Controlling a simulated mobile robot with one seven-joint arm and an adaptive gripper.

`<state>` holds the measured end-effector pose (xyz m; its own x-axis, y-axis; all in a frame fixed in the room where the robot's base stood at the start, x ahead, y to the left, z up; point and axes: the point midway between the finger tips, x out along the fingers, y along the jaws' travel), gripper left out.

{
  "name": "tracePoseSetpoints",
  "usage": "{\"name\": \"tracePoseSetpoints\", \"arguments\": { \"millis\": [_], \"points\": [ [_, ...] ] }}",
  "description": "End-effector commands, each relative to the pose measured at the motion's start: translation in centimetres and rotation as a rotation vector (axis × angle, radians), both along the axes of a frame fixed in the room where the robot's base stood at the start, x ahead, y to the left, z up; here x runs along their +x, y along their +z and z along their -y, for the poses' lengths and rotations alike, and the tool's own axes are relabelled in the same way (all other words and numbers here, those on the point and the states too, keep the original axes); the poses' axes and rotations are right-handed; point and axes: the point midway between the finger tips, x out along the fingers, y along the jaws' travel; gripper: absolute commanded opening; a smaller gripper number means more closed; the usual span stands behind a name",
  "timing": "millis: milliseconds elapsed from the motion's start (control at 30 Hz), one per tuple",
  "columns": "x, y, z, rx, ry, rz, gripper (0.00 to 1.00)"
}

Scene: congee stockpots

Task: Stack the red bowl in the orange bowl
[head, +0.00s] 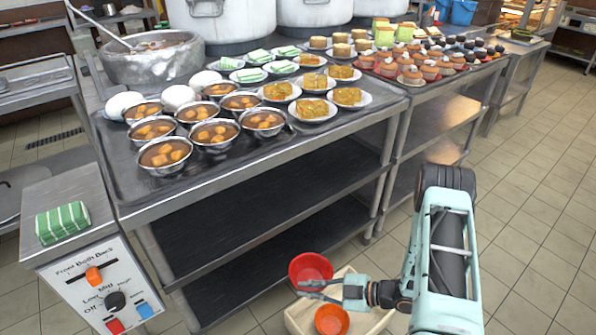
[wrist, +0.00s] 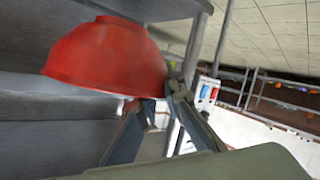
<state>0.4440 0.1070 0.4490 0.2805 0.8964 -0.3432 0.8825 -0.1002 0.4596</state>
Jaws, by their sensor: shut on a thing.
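The red bowl (head: 310,268) is held in the air by my gripper (head: 318,290), which is shut on its near rim. In the head view the bowl is upright, with its inside facing up. In the wrist view the red bowl (wrist: 108,55) fills the upper left, and my gripper's fingers (wrist: 160,90) reach its edge. The orange bowl (head: 332,320) sits on a pale surface (head: 298,318) below and a little to the right of the red bowl. The orange bowl looks empty. The red bowl is apart from it. The orange bowl cannot be made out in the wrist view.
A steel table (head: 235,165) with lower shelves stands behind the bowls, close to the red bowl. It carries several soup bowls, plates of food and big pots. A control box (head: 100,290) stands at the left. Tiled floor (head: 530,240) is free at the right.

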Motion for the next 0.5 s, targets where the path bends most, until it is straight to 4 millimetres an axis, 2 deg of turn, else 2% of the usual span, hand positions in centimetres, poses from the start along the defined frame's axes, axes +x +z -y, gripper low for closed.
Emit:
{"name": "tracePoseSetpoints", "arguments": {
  "millis": [33, 200, 500],
  "points": [
    [1.1, 1.7, 0.8, -0.003, -0.016, 0.006, 0.0],
    [3.4, 6.7, 3.0, -0.005, -0.065, 0.006, 0.0],
    [5.8, 15.8, 6.4, -0.006, -0.154, 0.005, 0.0]
  ]
}}
